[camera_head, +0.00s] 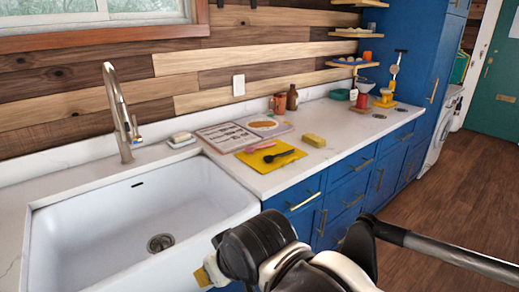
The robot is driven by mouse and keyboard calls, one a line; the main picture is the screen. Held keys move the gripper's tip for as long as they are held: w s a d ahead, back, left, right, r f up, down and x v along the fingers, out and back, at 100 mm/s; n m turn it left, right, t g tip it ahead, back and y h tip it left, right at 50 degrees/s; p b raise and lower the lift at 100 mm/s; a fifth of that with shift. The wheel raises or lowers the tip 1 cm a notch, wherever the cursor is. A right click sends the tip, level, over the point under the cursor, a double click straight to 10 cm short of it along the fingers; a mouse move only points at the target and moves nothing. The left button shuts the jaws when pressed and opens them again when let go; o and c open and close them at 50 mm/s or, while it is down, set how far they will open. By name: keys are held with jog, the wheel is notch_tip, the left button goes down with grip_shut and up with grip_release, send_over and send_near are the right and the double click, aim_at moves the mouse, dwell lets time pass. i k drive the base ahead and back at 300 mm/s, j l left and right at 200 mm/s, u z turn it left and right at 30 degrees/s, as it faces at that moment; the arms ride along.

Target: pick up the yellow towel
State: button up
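A flat yellow cloth, which looks like the yellow towel (256,160), lies on the white counter just right of the sink. A black spoon-like utensil (284,154) lies on top of it and hides part of it. A pink-handled utensil (260,147) lies at its back edge. My arm crosses the bottom of the view, in front of the counter and below the towel. I cannot make out my gripper's fingers in this view.
A white sink (110,225) with a tall faucet (118,105) is at left. A yellow sponge (314,140) lies right of the towel. A printed board (226,136) lies behind it. A brown bottle (292,98) stands at the wall. The counter's front right is clear.

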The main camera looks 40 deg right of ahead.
aim_at(316, 141)
jog(key=l+z, duration=0.15)
jog(key=z, duration=1.35)
jog(key=i+j, duration=0.05)
